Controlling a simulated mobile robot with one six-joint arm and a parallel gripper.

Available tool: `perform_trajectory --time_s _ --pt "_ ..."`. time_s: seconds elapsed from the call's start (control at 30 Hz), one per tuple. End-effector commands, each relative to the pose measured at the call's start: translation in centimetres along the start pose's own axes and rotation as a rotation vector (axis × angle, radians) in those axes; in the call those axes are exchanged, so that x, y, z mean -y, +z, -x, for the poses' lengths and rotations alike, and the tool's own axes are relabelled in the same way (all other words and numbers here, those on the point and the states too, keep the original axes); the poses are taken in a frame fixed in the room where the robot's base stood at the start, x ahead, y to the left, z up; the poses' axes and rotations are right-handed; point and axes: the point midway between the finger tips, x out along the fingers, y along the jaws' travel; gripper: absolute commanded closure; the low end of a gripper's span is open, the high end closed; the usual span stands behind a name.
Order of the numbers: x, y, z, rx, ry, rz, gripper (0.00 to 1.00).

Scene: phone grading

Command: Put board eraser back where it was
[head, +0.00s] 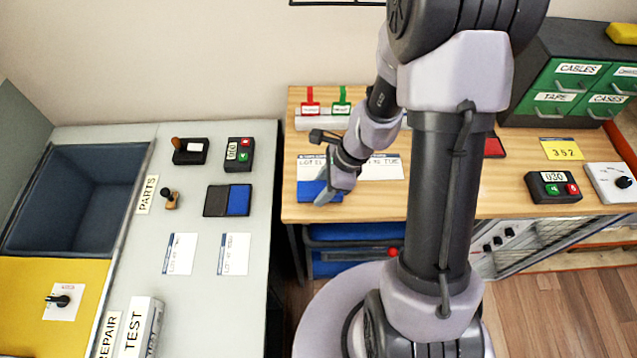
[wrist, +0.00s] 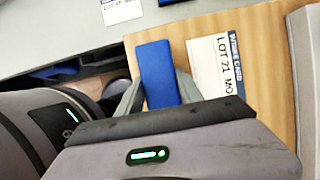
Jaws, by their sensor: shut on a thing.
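A plain blue block (wrist: 158,75) stands out between the two fingers in the wrist view. It looks like the board eraser, though no label shows on it. My gripper (wrist: 155,98) is shut on it. In the head view the gripper (head: 328,192) is over the front left of the wooden bench (head: 440,195), and the blue block (head: 310,190) shows beside the fingers, partly hidden by them. I cannot tell whether the block touches the bench top.
Lot cards (head: 380,167) lie just behind the gripper; one card (wrist: 215,65) is right of the block in the wrist view. A white rack (head: 315,122) with red and green tags stands behind. A gap separates the grey counter (head: 200,305) at left.

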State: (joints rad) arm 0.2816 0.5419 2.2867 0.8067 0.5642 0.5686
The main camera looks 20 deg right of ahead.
Motion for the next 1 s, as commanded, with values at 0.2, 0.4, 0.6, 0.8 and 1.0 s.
perform_trajectory --time_s 0.2,0.4,0.6,0.8,1.0 --pt "-0.34 -0.52 -1.99 -0.001 -0.001 -0.002 0.95" --pt "-0.33 -0.65 -2.30 0.000 -0.001 -0.003 0.95" --pt "-0.38 -0.63 -2.21 0.000 0.000 -0.003 0.35" --pt "-0.43 -0.63 -2.24 0.000 0.001 -0.003 0.35" --pt "-0.43 -0.39 -1.52 0.000 0.001 -0.003 0.35"
